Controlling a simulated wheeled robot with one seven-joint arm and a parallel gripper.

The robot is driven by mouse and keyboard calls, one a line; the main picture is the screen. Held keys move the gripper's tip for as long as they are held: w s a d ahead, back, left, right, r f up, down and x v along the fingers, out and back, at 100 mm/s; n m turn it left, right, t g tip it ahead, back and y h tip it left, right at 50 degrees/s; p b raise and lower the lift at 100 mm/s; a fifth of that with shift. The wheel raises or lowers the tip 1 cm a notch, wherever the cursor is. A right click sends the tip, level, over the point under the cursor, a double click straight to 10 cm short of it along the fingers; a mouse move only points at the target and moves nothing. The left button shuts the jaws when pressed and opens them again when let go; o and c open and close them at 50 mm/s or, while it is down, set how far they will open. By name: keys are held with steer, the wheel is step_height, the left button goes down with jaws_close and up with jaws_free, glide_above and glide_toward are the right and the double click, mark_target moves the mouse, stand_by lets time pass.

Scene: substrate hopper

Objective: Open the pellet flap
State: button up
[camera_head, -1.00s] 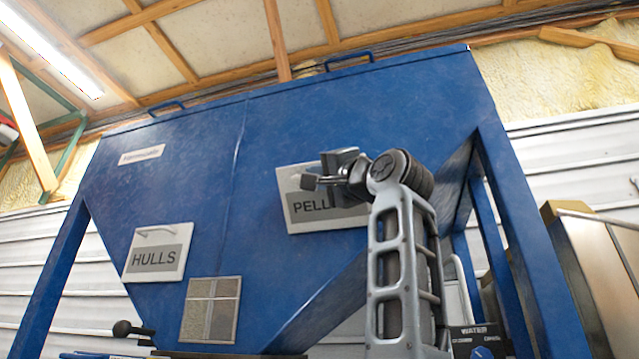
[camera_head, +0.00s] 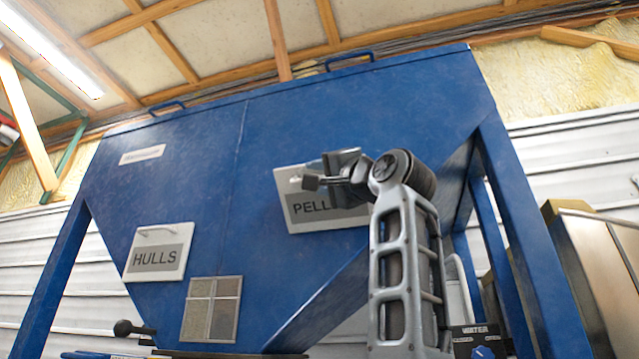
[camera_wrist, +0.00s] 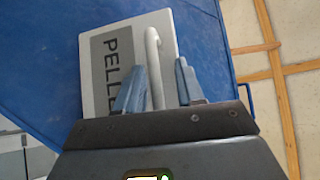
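The pellet flap (camera_head: 296,222) is a white panel with a grey label reading "PELL…" on the blue hopper's front; it looks flat against the hopper. My gripper (camera_head: 318,180) is in front of its upper part and hides the end of the label. In the wrist view the flap (camera_wrist: 98,100) carries a white bar handle (camera_wrist: 152,45). My gripper (camera_wrist: 156,92) is open, with one blue-grey finger on each side of this handle and gaps visible between. Whether a fingertip touches the flap is hard to tell.
The blue hopper (camera_head: 300,120) fills the middle of the view. A similar HULLS flap (camera_head: 157,251) is at lower left, with a small window (camera_head: 211,310) beside it. Hopper legs stand on both sides. A metal cabinet (camera_head: 600,270) is at the right.

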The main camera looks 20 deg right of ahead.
steer(key=b+v, duration=0.2)
steer(key=v, duration=0.5)
steer(key=shift+s+f, duration=0.2)
steer(key=shift+f, duration=0.05)
steer(key=shift+d, duration=0.1)
